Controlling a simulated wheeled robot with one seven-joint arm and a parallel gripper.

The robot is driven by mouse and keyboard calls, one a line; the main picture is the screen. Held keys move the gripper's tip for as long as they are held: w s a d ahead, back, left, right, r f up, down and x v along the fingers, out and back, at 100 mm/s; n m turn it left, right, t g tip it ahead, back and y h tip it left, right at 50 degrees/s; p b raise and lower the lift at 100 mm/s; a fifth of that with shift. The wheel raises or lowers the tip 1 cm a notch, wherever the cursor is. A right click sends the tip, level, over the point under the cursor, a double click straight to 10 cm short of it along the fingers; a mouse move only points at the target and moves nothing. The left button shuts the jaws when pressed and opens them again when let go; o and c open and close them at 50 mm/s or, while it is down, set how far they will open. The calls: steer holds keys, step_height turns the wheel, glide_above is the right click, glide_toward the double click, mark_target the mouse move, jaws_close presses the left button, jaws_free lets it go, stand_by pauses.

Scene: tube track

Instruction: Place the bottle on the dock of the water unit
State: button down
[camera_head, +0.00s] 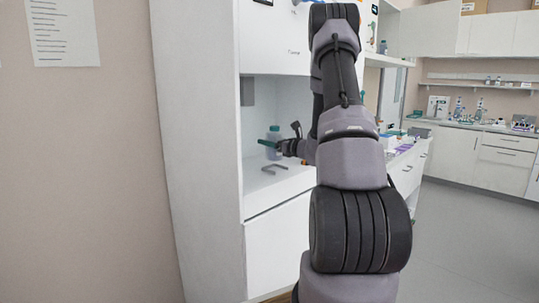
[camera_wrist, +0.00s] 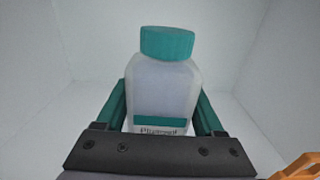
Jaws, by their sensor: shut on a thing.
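The bottle (camera_wrist: 166,88) is pale and translucent, with a teal cap and a teal label band. In the wrist view it stands upright between the two teal fingers of my gripper (camera_wrist: 165,112), which is shut on it. In the head view the bottle (camera_head: 274,146) and my gripper (camera_head: 268,144) are inside the white recess of the water unit (camera_head: 262,105). A grey angular bracket (camera_head: 275,168) lies on the recess floor just below and in front of the bottle; it may be the dock. I cannot tell whether the bottle's base touches the floor.
White side panel (camera_head: 195,150) and recess walls stand close around my gripper. An orange piece (camera_wrist: 298,168) shows at the lower right of the wrist view. A bench (camera_head: 405,160) with items stands to the right. The grey floor at right is clear.

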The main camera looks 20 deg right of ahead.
mark_target(270, 151)
steer(key=shift+f, duration=2.05)
steer(key=shift+f, duration=0.1)
jaws_free()
steer(key=shift+s, duration=0.1)
steer(key=v, duration=1.2)
